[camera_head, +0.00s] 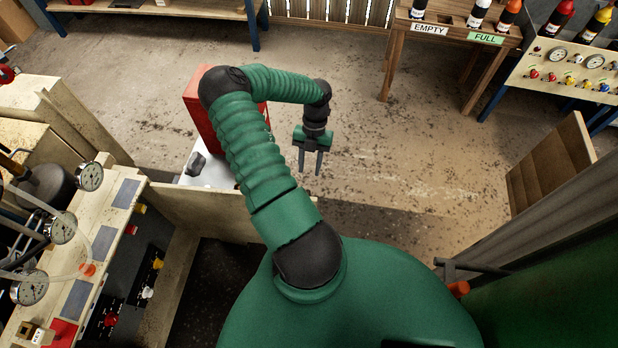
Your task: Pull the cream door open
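A cream panel (215,212), which looks like the cream door, stands low left of my body, beside the gauge bench. I cannot tell whether it is ajar, and no handle shows on it. My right gripper (311,172) hangs over the bare floor, above and right of the panel. Its two fingers point down, apart and empty, touching nothing. My green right arm covers part of the panel's right end. My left gripper is not in view.
A gauge bench (100,235) is at left. A red box (198,105) and a white surface (215,172) lie behind my arm. A wooden table (450,30) with bottles and a control panel (565,72) stand top right. A brown wooden panel (550,165) is at right. The middle floor is clear.

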